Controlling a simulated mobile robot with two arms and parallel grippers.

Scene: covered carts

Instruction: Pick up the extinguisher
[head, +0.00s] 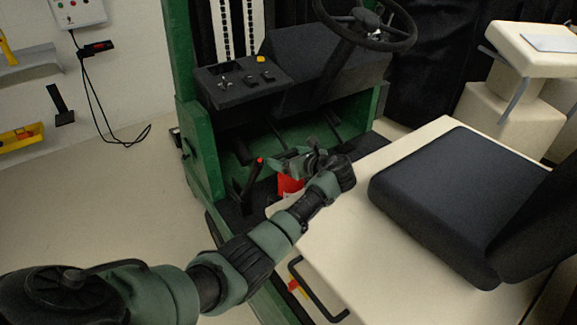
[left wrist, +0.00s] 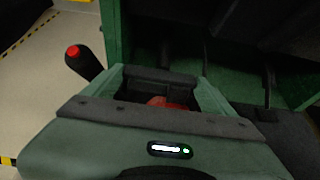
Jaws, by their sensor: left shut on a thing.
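A red extinguisher (head: 288,185) shows in part in the head view, beside the cream seat base inside a green and black vehicle. My left gripper (head: 290,162) is over it, and my arm and gripper hide most of it. In the left wrist view, a small patch of red (left wrist: 160,102) shows between the jaws of my left gripper (left wrist: 155,85). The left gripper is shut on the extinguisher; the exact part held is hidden. My right gripper is in neither view.
A black lever with a red knob (head: 260,161) stands just left of the gripper; it also shows in the left wrist view (left wrist: 74,52). The black seat (head: 455,190), green frame (head: 203,150) and steering wheel (head: 365,22) surround it. Clear floor (head: 110,200) lies left.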

